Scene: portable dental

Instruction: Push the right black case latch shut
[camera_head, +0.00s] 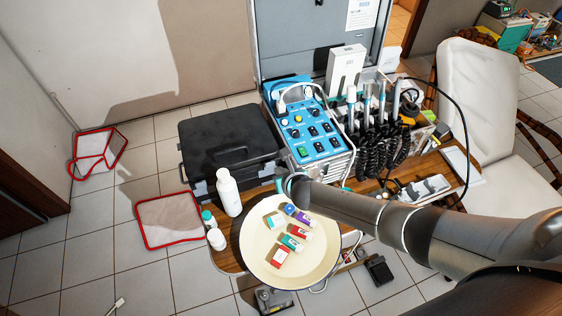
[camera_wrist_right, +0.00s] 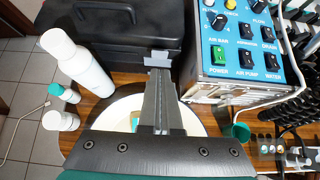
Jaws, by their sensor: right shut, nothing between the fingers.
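The black case (camera_head: 228,135) lies closed on the wooden table, its handle on the front side. It also shows at the top of the right wrist view (camera_wrist_right: 125,32). A small grey tab (camera_wrist_right: 157,58) on the case front, right of the handle, looks like the right latch. My right gripper (camera_wrist_right: 159,74) is shut and empty, its fingertips at this tab; I cannot tell whether they touch. In the head view the right gripper (camera_head: 282,182) is at the case's front right corner, and hides the latch there. My left gripper is not in view.
A white bottle (camera_head: 229,192) stands close in front of the case, left of my right gripper. A round cream tray (camera_head: 262,262) with several small boxes lies below my gripper. The blue control panel (camera_head: 312,128) stands right of the case. Small bottles (camera_head: 215,238) stand at the table's left edge.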

